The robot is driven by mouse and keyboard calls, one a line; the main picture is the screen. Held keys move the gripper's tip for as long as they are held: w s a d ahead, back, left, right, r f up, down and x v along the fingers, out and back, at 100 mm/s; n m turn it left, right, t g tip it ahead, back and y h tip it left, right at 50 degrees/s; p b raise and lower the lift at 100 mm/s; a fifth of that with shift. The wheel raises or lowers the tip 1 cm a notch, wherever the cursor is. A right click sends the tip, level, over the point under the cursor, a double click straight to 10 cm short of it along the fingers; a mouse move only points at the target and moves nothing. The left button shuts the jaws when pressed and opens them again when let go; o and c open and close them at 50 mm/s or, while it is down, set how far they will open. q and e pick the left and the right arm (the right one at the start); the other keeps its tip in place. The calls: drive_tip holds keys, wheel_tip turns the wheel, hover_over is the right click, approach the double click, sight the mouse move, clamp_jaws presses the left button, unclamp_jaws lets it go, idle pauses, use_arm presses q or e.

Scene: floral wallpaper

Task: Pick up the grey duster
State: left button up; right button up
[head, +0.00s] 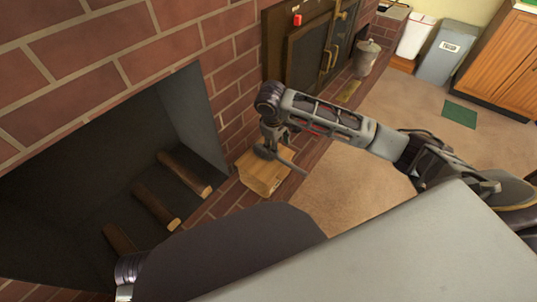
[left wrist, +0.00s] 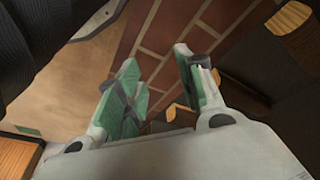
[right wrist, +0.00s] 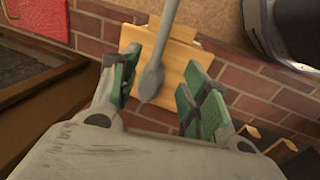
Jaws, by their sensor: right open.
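The grey duster (right wrist: 151,80) has a rounded head and a long thin handle. In the right wrist view its head lies between my open fingers, nearer the left one, and its handle runs up out of the picture. In the head view the duster (head: 287,160) shows just below my right gripper (head: 270,138), over a wooden box (head: 262,178) on the brick hearth. I cannot tell whether a finger touches it. The right gripper also shows in its wrist view (right wrist: 160,90). My left gripper (left wrist: 160,80) is open and empty, with bricks and logs behind it.
A dark fireplace opening with several logs (head: 158,205) lies left of the box. A dark stove (head: 308,55) and a metal bucket (head: 366,58) stand farther along the hearth. Bins (head: 446,55) stand at the back. Carpet to the right is mostly clear.

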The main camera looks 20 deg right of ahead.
drive_tip(key=b, duration=0.2)
hover_over(280, 158)
drive_tip(key=f, duration=0.4)
drive_tip(key=a+f, duration=0.1)
drive_tip(key=f, duration=0.1)
drive_tip(key=shift+s+f, duration=0.15)
drive_tip(key=shift+s, duration=0.25)
drive_tip(key=shift+d+f, duration=0.1)
drive_tip(key=shift+f, duration=0.25)
drive_tip(key=shift+f+b, duration=0.25)
drive_tip(key=shift+b, duration=0.1)
drive_tip(key=shift+w+f, duration=0.1)
use_arm(q)
drive_tip(key=shift+s+d+r+t, duration=0.15)
drive_tip(key=shift+d+r+t, duration=0.25)
drive_tip(key=shift+d+r, duration=0.1)
drive_tip(key=shift+r, duration=0.15)
